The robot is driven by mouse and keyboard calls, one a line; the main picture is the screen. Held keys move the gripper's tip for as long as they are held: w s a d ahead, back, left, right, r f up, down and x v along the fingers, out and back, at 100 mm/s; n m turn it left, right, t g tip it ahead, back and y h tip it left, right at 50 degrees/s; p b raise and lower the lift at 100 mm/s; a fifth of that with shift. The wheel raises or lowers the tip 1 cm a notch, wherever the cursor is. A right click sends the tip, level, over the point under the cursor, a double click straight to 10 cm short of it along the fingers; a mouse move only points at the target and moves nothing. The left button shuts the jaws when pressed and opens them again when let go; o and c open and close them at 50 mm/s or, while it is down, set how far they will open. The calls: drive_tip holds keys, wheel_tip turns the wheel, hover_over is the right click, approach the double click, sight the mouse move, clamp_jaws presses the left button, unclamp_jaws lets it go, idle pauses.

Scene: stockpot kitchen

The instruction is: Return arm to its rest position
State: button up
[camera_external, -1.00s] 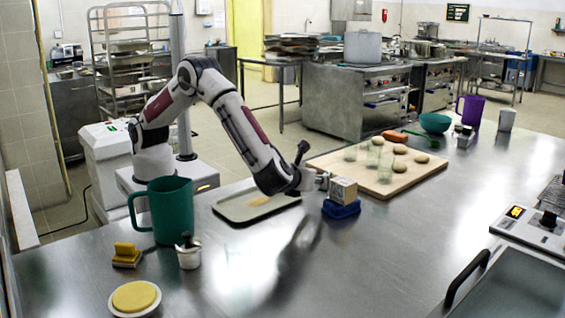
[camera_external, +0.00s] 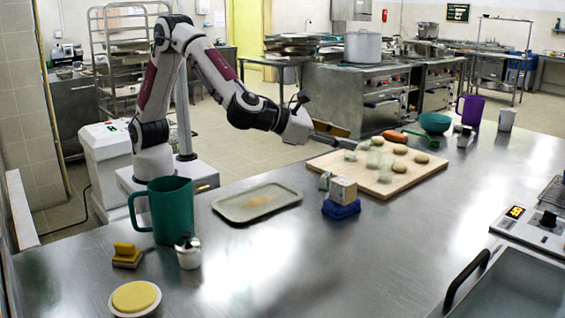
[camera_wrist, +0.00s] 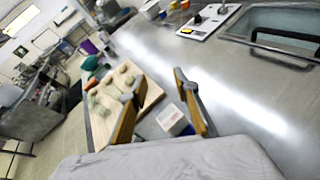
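My gripper (camera_external: 340,136) is raised in the air above the counter, near the back edge of the cutting board in the external view. My arm is bent with its elbow high. In the wrist view my gripper (camera_wrist: 158,88) has its two tan-padded fingers spread apart, with nothing held between them. A light, box-like block (camera_external: 343,190) stands on a blue base (camera_external: 341,209) on the counter, well below the gripper. The block also shows between the fingers in the wrist view (camera_wrist: 170,117), farther away on the counter.
A beige tray (camera_external: 230,212), a teal mug (camera_external: 170,205), a small metal pot (camera_external: 188,254), and a yellow sponge (camera_external: 126,254) are on the counter near my base. A wooden board (camera_external: 405,181) with several dough pieces lies at centre. The front middle counter is clear.

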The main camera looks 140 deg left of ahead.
drive_tip(key=w+d+r+m+t+h, duration=0.2)
drive_tip(key=d+r+m+t+h, duration=0.4)
drive_tip(key=d+r+m, duration=0.6)
drive_tip(key=s+d+m+t+h, duration=0.1)
drive_tip(key=s+d+m+h, duration=0.5)
drive_tip(key=s+d+m, duration=0.6)
drive_tip(key=s+d+f+m+g+h, duration=0.1)
drive_tip(key=s+d+f+m, duration=0.15)
drive_tip(key=s+m, duration=0.35)
drive_tip(key=s+d+f+m+g+h, duration=0.1)
drive_tip(key=s+d+m+g, duration=0.1)
drive_tip(key=s+d+m, duration=0.3)
drive_tip(key=s+a+f+m+g, duration=0.1)
drive_tip(key=s+f+m, duration=0.2)
drive_tip(key=s, duration=0.3)
drive_tip(key=s+a+f+m+g+y, duration=0.1)
drive_tip(key=s+f+m+g, duration=0.1)
drive_tip(key=s, duration=0.4)
drive_tip(key=s+a+f+m+g, duration=0.1)
drive_tip(key=s+a+f+m, duration=0.1)
drive_tip(key=s+f+m, duration=0.2)
drive_tip(key=s+m, duration=0.1)
drive_tip(key=s, duration=0.2)
drive_tip(key=shift+f+m, duration=0.2)
drive_tip(key=shift+m, duration=0.2)
